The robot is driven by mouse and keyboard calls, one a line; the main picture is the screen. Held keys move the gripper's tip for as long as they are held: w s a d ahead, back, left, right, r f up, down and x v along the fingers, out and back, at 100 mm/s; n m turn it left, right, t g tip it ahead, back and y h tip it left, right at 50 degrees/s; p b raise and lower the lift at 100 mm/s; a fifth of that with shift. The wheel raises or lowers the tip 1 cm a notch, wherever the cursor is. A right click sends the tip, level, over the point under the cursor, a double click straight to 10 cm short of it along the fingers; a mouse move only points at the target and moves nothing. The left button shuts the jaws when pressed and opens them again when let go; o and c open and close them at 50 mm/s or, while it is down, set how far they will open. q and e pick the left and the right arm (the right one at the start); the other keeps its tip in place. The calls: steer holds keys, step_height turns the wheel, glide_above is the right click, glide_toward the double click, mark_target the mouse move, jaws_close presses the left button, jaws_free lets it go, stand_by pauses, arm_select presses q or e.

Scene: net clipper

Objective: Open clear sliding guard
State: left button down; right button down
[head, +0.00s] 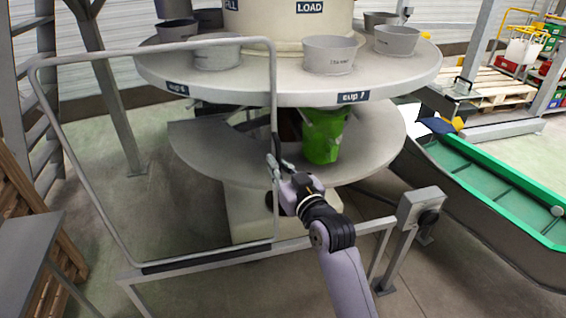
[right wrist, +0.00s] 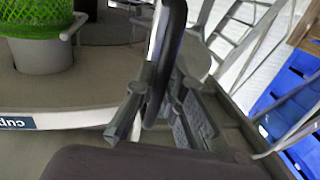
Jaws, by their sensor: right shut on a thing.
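The clear sliding guard (head: 274,95) stands in the left half of the head view, in front of the round machine. Its grey tube frame shows, and the machine is seen through it. My right gripper (head: 276,170) is at the guard's right upright, at about mid height. It is shut on the guard's dark handle, and the handle (right wrist: 170,40) also shows between the fingers in the right wrist view. My left gripper is in neither view.
The round table (head: 230,92) carries several grey cups. A green net bag (head: 323,135) hangs below it, right of the guard. A green conveyor (head: 500,187) stands at right.

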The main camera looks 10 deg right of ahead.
steer(key=c, duration=1.7)
jaws_free()
steer(key=shift+o, duration=0.2)
steer(key=shift+s+d, duration=0.1)
steer(key=v, duration=1.1)
steer(key=shift+s, duration=0.4)
